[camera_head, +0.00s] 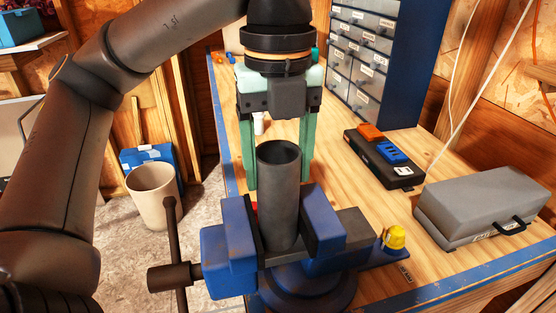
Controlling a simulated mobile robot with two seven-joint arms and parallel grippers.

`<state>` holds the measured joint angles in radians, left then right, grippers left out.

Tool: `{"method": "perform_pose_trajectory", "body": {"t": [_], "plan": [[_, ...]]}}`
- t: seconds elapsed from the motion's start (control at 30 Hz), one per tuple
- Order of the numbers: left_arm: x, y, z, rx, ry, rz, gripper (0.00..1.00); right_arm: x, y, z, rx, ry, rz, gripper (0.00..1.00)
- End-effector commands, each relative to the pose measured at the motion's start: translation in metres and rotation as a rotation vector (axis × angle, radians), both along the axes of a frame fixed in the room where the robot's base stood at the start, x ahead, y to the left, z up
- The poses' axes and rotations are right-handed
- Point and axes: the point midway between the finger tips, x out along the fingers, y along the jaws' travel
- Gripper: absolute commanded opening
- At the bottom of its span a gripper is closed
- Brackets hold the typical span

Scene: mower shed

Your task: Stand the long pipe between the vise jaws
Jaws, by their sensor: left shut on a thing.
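The long pipe (279,205) is a dark grey hollow tube. It stands upright, or nearly so, between the jaws of the blue vise (228,262), with its open top facing up. My right gripper is not in view.
The vise handle (175,260) sticks out on the left. A yellow-capped item (394,239) sits right of the vise. A black case (384,160), a grey toolbox (485,206) and a drawer cabinet (362,60) stand on the wooden bench (345,210). A beige bin (154,198) is on the floor.

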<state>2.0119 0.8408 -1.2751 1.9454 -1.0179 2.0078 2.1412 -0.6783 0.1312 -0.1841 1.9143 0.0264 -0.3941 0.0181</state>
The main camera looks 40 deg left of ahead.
Motion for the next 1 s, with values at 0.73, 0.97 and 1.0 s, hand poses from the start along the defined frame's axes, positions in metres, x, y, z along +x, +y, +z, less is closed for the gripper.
{"method": "perform_pose_trajectory", "body": {"t": [0.73,0.97,1.0], "plan": [[0.0000,0.0000,-0.0042,-0.001,-0.001,0.000,1.00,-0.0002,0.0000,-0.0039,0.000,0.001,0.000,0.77],[0.0000,0.0000,-0.0013,0.000,0.000,0.000,1.00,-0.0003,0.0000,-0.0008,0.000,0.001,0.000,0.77],[0.0000,0.0000,0.0014,0.000,0.000,0.000,1.00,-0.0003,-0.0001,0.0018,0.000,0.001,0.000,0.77]]}}
